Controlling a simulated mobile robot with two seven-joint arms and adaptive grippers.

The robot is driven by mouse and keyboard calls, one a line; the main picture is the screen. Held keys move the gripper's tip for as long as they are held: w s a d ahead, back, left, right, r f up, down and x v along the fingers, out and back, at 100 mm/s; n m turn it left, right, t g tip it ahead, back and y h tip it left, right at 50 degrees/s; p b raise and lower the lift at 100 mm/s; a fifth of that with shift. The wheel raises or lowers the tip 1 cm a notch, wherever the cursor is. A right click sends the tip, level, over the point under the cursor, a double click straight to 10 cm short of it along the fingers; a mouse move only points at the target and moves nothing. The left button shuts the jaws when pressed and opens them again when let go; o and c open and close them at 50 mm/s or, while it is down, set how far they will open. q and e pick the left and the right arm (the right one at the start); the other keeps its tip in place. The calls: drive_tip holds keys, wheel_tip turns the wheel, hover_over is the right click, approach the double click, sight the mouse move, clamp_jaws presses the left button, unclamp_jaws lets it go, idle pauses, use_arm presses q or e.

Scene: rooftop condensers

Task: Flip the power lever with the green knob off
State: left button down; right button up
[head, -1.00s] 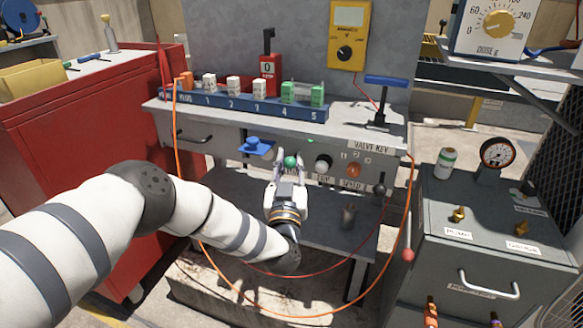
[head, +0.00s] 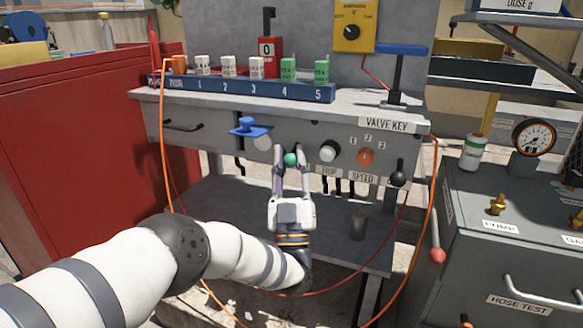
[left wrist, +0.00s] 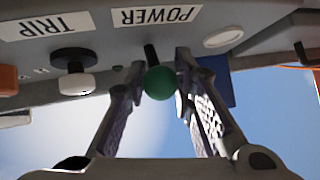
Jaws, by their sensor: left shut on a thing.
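The power lever's green knob (head: 291,159) is on the front panel of the grey bench, between the blue handle and the white TRIP knob. In the left wrist view the green knob (left wrist: 160,83) sits between the fingertips, on a dark stem, below the upside-down POWER label (left wrist: 154,16). My left gripper (head: 291,161) points at the panel with its fingers shut on the green knob, one on each side. My right gripper does not show.
Close by on the panel are the blue handle (head: 250,127), the white TRIP knob (head: 328,151), the orange SPEED knob (head: 366,157) and a black ball lever (head: 398,179). An orange hose (head: 433,215) hangs in front of the bench. A grey HOSE TEST cabinet (head: 500,262) stands at right.

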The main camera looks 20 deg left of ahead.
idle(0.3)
use_arm(q)
drive_tip(key=c, duration=1.3)
unclamp_jaws()
drive_tip(key=shift+c, duration=0.2)
drive_tip(key=v, duration=1.2)
drive_tip(key=shift+f, duration=0.1)
